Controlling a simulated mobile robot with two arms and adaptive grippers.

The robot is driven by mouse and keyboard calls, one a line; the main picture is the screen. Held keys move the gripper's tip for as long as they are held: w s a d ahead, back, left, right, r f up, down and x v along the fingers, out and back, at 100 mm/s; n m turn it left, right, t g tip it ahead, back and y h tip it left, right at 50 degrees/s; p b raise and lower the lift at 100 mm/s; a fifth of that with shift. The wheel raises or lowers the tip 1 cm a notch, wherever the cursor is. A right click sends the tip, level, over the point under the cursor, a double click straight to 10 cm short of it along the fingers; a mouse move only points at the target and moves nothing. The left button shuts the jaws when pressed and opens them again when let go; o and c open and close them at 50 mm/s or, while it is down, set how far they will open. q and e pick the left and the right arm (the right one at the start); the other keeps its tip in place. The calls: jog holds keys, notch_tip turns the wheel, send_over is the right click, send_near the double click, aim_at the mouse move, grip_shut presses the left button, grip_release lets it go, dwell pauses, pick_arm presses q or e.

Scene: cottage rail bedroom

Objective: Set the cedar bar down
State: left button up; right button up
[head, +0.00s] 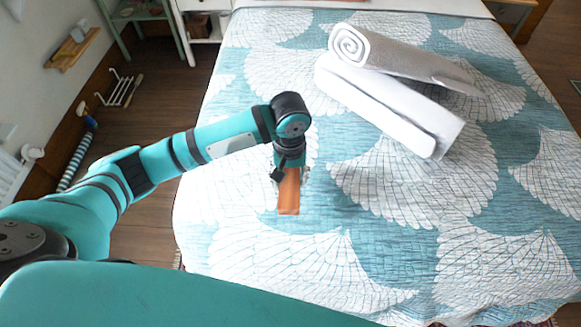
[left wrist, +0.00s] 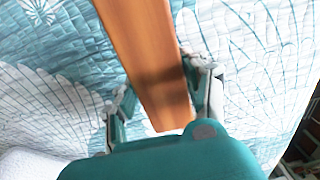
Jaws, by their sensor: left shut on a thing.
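The cedar bar (head: 289,194) is an orange-brown wooden bar in the head view, below my left gripper (head: 290,174). In the left wrist view, the bar (left wrist: 150,50) runs from the top of the picture down between the two fingers of my left gripper (left wrist: 165,97). The gripper is shut on it. The bar is over the near-middle part of the bed (head: 230,160); I cannot tell whether it touches the quilt. My right gripper is in neither view.
Two rolled white-grey towels (head: 390,105) lie on the bed to the right of my left gripper. The teal and white quilt is bare around the bar. A small wall shelf (head: 72,50) and a striped roll (head: 76,160) are at the left.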

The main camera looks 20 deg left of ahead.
pick_arm(q)
jog(key=w, duration=0.2)
jog(key=w+a, duration=0.1)
jog(key=w, duration=0.2)
jog(key=shift+a+f, duration=0.2)
notch_tip(320, 180, down, 4)
jog(key=shift+r+b, duration=0.25)
jog(key=shift+b, duration=0.1)
jog(key=shift+w, duration=0.1)
jog(key=shift+f, duration=0.1)
jog(key=o, duration=1.3)
